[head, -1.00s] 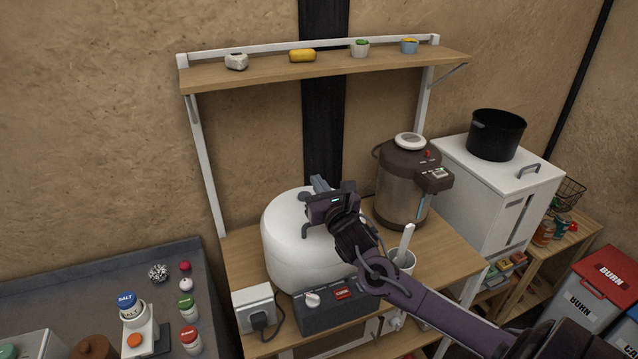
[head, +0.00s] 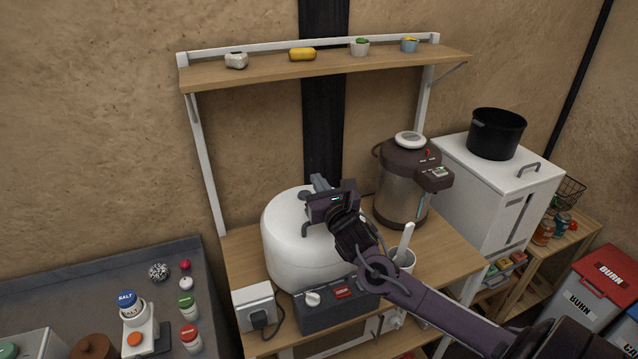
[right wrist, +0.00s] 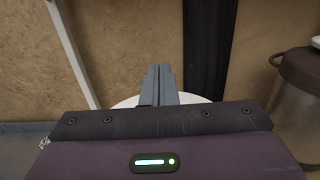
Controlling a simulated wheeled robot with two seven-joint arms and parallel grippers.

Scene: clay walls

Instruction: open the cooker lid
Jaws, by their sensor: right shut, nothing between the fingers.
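The cooker (head: 290,240) is a rounded white body with a dark grey front panel (head: 325,309) that bears a white knob and a red button. It stands on the wooden shelf unit, and its lid looks closed. My right gripper (head: 319,183) is over the top of the cooker, its shut fingers pointing to the back wall. The gripper and wrist hide part of the cooker's top and right side. In the right wrist view the fingers (right wrist: 159,84) are together and empty, with the white cooker top (right wrist: 128,102) showing behind them. My left gripper is not in view.
A brown and steel water dispenser (head: 405,185) stands right of the cooker. A white cup (head: 404,262) with a utensil is near my right forearm. A wooden shelf (head: 330,68) with small items hangs above. A white socket box (head: 254,302) is at front left.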

